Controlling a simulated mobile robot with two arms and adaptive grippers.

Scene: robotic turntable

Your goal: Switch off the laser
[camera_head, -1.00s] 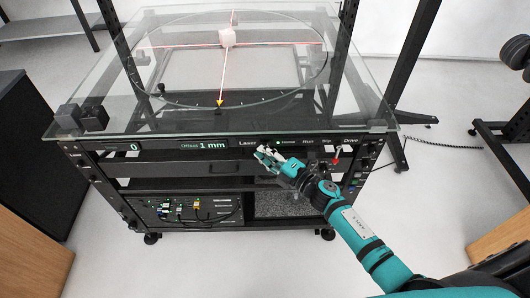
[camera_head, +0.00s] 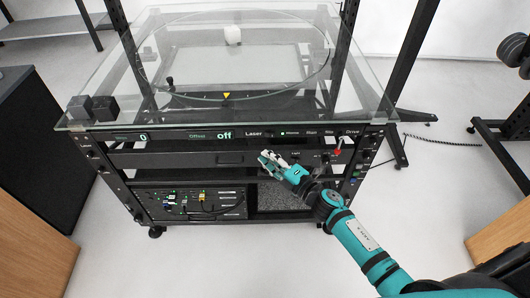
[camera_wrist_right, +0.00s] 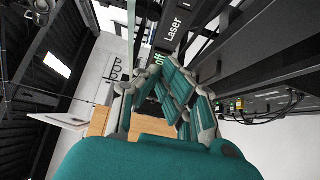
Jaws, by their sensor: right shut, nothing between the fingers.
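No red laser lines show on the turntable (camera_head: 180,95), where a small white block (camera_head: 232,35) stands. My right gripper (camera_head: 264,158) is shut and empty, just below and in front of the strip near the Laser label. In the right wrist view the shut fingers (camera_wrist_right: 172,80) point towards the Laser label (camera_wrist_right: 173,28), apart from it as far as I can tell. The left gripper does not show.
Two dark blocks (camera_head: 91,108) sit on the glass top's front left corner. A red-tipped switch (camera_head: 338,147) is at the strip's right end near my right arm. A dark cabinet (camera_head: 40,145) stands left. The floor in front is clear.

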